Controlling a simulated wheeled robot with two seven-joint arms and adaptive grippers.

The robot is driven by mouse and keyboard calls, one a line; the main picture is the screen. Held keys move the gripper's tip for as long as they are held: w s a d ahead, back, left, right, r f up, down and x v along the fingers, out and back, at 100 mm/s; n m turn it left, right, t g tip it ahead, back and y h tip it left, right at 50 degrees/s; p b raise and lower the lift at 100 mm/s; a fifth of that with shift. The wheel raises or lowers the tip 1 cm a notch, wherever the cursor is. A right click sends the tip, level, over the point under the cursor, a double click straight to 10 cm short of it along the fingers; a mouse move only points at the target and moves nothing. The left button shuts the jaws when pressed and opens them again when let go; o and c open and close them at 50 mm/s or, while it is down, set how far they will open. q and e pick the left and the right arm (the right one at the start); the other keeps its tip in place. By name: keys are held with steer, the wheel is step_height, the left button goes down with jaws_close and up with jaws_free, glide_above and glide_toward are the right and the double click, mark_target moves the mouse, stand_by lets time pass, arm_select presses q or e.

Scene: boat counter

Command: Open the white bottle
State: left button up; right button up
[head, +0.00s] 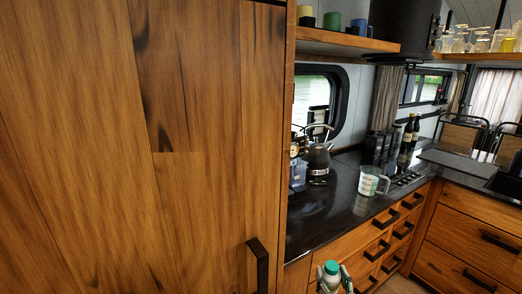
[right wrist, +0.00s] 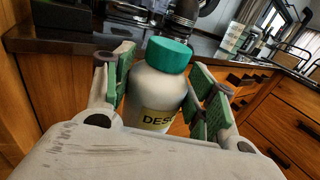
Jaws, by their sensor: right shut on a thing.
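A white bottle (head: 330,281) with a green cap shows at the bottom edge of the head view, in front of the counter drawers. In the right wrist view the white bottle (right wrist: 157,95) is upright or slightly tilted, with its green cap (right wrist: 170,54) on and a yellow label partly reading "DES". My right gripper (right wrist: 165,88) is shut on the bottle's body, one green-padded finger on each side below the cap. It also shows in the head view (head: 333,277). The bottle's lower part is hidden by my gripper. My left gripper is not in view.
A dark counter (head: 330,215) holds a kettle (head: 317,160), a measuring cup (head: 371,181) and dark bottles (head: 410,132). A tall wooden cabinet (head: 200,150) fills the left. Wooden drawers with black handles (head: 380,250) lie below the counter. The counter's front left is clear.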

mark_target(327, 274)
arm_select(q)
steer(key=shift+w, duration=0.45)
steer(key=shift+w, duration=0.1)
arm_select(e)
steer(key=shift+a+r, duration=0.1)
steer(key=shift+r, duration=0.1)
steer(key=shift+s+a+r+n+y, duration=0.2)
steer(key=shift+a+r+n+y, duration=0.35)
steer(key=shift+y, duration=0.35)
steer(key=shift+s+a+r+n+y, duration=0.25)
steer(key=shift+a+r+n+y, duration=0.3)
steer(key=shift+r+y, duration=0.2)
steer(key=s+a+r+n+g+y, duration=0.2)
steer(key=a+r+n+g+y, duration=0.2)
steer(key=r+y, duration=0.3)
steer(key=shift+s+a+n+y, duration=0.2)
steer(key=shift+a+n+y, duration=0.45)
steer(key=shift+a+n, duration=0.25)
